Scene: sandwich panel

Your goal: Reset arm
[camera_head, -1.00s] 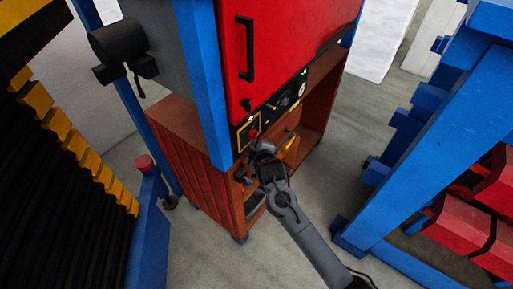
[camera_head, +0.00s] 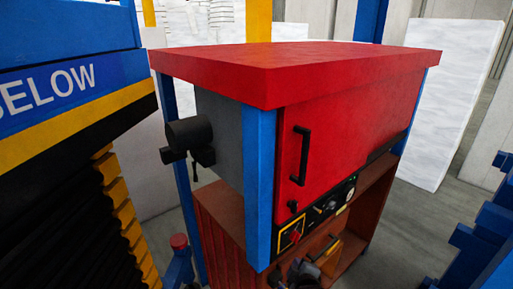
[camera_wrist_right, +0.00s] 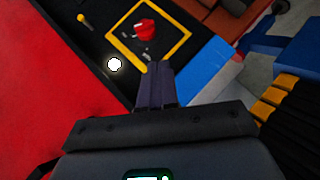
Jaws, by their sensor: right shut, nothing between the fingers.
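My right gripper (camera_head: 300,268) shows at the bottom edge of the head view, in front of the cabinet and just below its control panel (camera_head: 322,212). In the right wrist view its two dark fingers (camera_wrist_right: 156,72) are shut together and empty. They point toward the panel, close to a yellow square outline with a red knob (camera_wrist_right: 145,29) inside. The knob also shows in the head view (camera_head: 294,237). I cannot tell whether the fingertips touch the panel. Most of my right arm is outside the head view. My left gripper is not in view.
The cabinet has a red top (camera_head: 300,68), a red door with a black handle (camera_head: 301,155) and blue posts (camera_head: 259,190). A lit white button (camera_wrist_right: 114,65) is near the fingers. A black-and-yellow structure (camera_head: 65,190) stands left. Blue framework (camera_head: 485,235) stands right, with floor between.

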